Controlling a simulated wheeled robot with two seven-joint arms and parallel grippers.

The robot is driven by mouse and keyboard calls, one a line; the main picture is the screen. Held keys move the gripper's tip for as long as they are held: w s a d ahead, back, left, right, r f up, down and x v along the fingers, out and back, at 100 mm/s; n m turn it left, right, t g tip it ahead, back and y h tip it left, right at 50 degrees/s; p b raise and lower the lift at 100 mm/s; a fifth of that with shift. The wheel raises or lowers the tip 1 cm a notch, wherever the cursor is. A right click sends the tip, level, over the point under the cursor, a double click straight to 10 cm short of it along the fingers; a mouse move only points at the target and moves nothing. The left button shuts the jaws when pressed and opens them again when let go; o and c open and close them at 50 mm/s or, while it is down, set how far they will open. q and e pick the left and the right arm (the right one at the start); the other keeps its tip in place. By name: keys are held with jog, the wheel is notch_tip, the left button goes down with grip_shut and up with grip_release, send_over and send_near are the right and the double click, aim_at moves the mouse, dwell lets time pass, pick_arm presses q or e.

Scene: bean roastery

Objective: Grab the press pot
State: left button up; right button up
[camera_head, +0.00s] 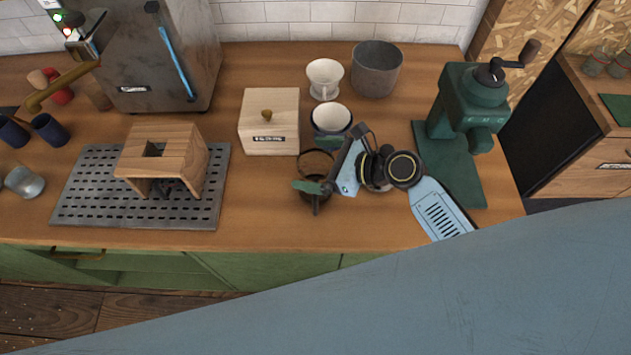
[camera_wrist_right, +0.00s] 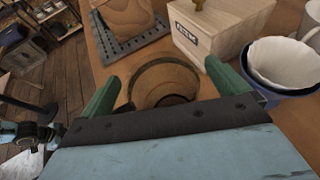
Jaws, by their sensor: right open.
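A round dark-rimmed vessel with a brown top (camera_head: 317,162) stands near the counter's front edge; I take it for the press pot, though its body is largely hidden. It also shows in the wrist view as a brown round shape (camera_wrist_right: 163,80) with a dark part at its near side. My right gripper (camera_head: 318,168) is open, its green fingertips on opposite sides of the vessel. In the wrist view the right gripper (camera_wrist_right: 168,88) has the vessel between its fingers, and I cannot tell whether they touch it. My left gripper is not in view.
A dark-blue cup with a white inside (camera_head: 331,118) stands close behind the vessel. A wooden box (camera_head: 269,108) is at left, a green grinder (camera_head: 468,110) at right. A white dripper (camera_head: 325,76) and grey pot (camera_head: 377,68) stand behind. A perforated tray (camera_head: 85,190) holds a wooden stand.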

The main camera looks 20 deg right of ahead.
jog(key=shift+x, duration=0.85)
jog(key=shift+r, duration=0.1)
jog(key=shift+c, duration=0.5)
jog(key=c, duration=1.6)
